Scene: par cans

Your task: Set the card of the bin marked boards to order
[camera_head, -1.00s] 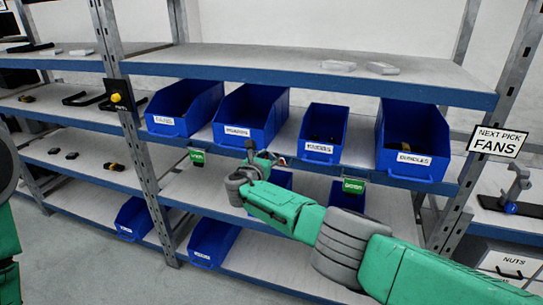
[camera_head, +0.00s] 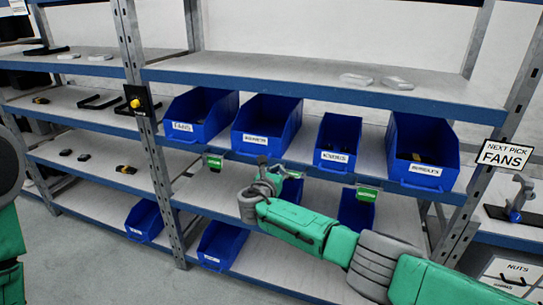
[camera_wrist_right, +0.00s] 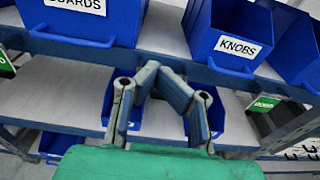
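The blue bin marked BOARDS (camera_head: 267,120) stands on the middle shelf, second from left in its bay; its label shows partly in the wrist view (camera_wrist_right: 75,5). My right gripper (camera_head: 263,165) is at the shelf's front edge, just below this bin. In the wrist view its two fingers (camera_wrist_right: 159,69) lean together with their tips meeting, and nothing shows between them. One green card (camera_head: 215,162) hangs on the rail left of the bin; another green card (camera_head: 367,193) hangs right of KNOBS. No card directly below BOARDS can be made out; the gripper covers part of that rail. My left gripper is out of view.
Blue bins FANS (camera_head: 198,115), KNOBS (camera_head: 336,143) and one at the right (camera_head: 421,150) share the shelf. More blue bins (camera_head: 220,243) stand below. A post (camera_head: 145,125) is left, and a NEXT PICK FANS sign (camera_head: 505,154) right.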

